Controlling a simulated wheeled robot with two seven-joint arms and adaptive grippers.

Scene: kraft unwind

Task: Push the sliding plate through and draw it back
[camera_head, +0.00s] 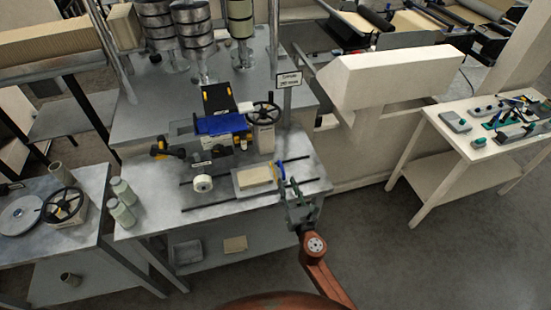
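The sliding plate (242,190) is a flat grey plate on the metal bench, with a tan block (256,176) lying on it. A blue and yellow handle-like part (279,170) stands at its right end. Dark rails run along the bench on both sides of the plate. My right gripper (291,184) is just to the right of this part, its two fingers apart. I cannot tell whether a finger touches the part. My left gripper is not in view.
A blue-topped machine (222,124) and a handwheel (264,112) stand behind the plate. A white roll (203,183) is to its left, and two pale green bottles (121,202) stand at the bench's left end. A sign (288,79) rises behind. The bench's front strip is clear.

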